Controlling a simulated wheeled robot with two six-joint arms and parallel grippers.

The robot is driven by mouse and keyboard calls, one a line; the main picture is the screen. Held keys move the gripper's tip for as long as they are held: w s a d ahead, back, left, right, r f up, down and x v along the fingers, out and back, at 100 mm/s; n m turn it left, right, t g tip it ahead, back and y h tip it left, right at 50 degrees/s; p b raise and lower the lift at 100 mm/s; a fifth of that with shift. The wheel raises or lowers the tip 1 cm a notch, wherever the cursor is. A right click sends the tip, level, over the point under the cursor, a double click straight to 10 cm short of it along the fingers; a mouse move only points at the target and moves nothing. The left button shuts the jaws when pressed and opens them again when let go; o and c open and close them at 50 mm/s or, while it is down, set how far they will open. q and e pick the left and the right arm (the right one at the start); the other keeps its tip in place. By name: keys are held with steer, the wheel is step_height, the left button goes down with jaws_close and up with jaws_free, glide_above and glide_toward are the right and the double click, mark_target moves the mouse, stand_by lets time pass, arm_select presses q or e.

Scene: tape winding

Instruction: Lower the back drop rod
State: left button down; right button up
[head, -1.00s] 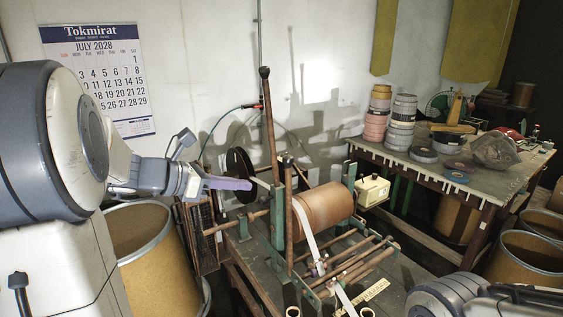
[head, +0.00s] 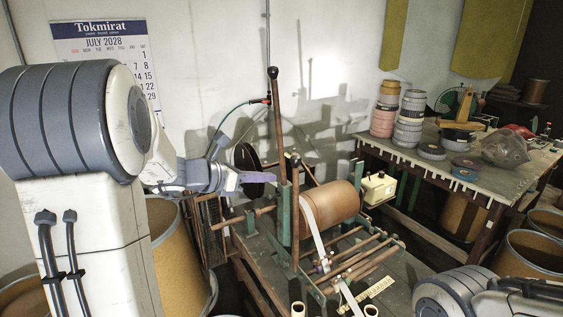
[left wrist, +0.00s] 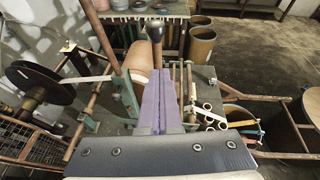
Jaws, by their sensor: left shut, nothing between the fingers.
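Two upright drop rods with dark knobs stand at the winding frame. The back drop rod (head: 276,120), nearer the wall, is raised and leans slightly; it also shows at upper left in the left wrist view (left wrist: 100,35). The front drop rod (head: 295,215) has its knob lower in the picture; in the left wrist view its round knob (left wrist: 167,10) shows just beyond my fingers. My left gripper (head: 268,177) is shut and empty, its purple fingers (left wrist: 170,80) pointing toward the rods. Whether it touches a rod is unclear. My right gripper is out of view.
A large brown roll (head: 332,205) and a dark reel (head: 249,165) sit on the green winding frame (head: 284,215). A cream box (head: 379,188) stands behind the roll. A table (head: 420,176) with tape stacks is at the right. Brown drums (head: 180,265) stand at left and right.

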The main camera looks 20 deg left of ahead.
mark_target(294, 166)
arm_select(q)
steer(key=w, duration=0.1)
steer(key=w+d+p, duration=0.1)
steer(key=w+d+r+p, duration=0.1)
steer(key=w, duration=0.1)
steer(key=shift+w+d, duration=0.1)
steer(key=shift+d, duration=0.1)
steer(key=shift+w+d+p, duration=0.1)
steer(key=shift+w+p, duration=0.15)
steer(key=shift+p, duration=0.1)
steer(key=shift+w+d, duration=0.1)
